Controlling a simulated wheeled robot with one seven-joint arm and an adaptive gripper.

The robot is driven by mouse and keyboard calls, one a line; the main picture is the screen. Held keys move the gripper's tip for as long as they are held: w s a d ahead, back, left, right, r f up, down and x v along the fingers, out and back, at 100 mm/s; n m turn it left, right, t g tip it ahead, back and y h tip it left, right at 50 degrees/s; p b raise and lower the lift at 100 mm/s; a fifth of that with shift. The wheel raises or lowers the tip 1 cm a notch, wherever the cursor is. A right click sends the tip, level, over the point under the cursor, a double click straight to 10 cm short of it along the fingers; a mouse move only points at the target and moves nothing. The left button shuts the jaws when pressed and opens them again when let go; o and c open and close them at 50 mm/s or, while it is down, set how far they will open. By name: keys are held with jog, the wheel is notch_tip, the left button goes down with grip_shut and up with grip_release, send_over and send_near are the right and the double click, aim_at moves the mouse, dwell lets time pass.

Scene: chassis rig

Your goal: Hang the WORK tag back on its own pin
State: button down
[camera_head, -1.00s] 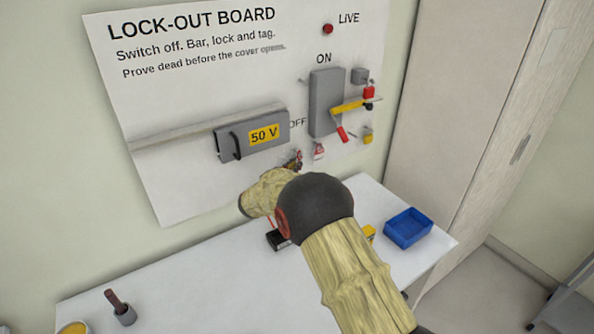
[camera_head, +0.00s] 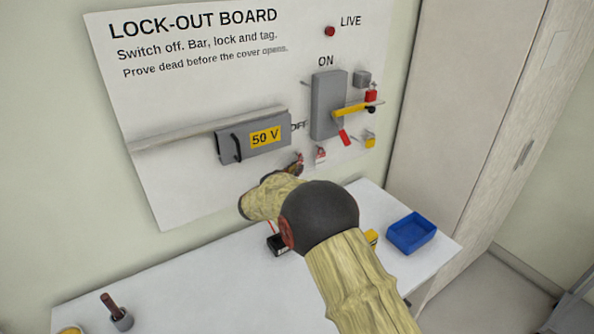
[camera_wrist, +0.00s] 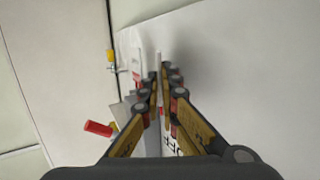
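My gripper (camera_head: 298,163) is at the lower part of the lock-out board (camera_head: 180,185), below the OFF label and mostly hidden behind my arm. In the wrist view its fingers (camera_wrist: 160,88) are close together, with a thin pale strip (camera_wrist: 158,58) at the gap between the tips. I cannot tell whether the strip is a tag edge-on or a pin. A small white and red tag (camera_head: 320,156) hangs on the board just right of my gripper; it seems to show in the wrist view (camera_wrist: 137,65). Its writing is too small to read, so I cannot identify the WORK tag.
The switch box (camera_head: 328,105) has a yellow bar (camera_head: 350,110), red handle (camera_head: 344,137) and red padlock (camera_head: 371,96). A yellow padlock (camera_head: 369,141) hangs lower right. The 50 V cover (camera_head: 230,148) is left. A blue bin (camera_head: 411,233) stands on the white table (camera_head: 190,280).

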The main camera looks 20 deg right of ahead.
jog(key=c, duration=2)
grip_release()
jog(key=shift+o, duration=0.2)
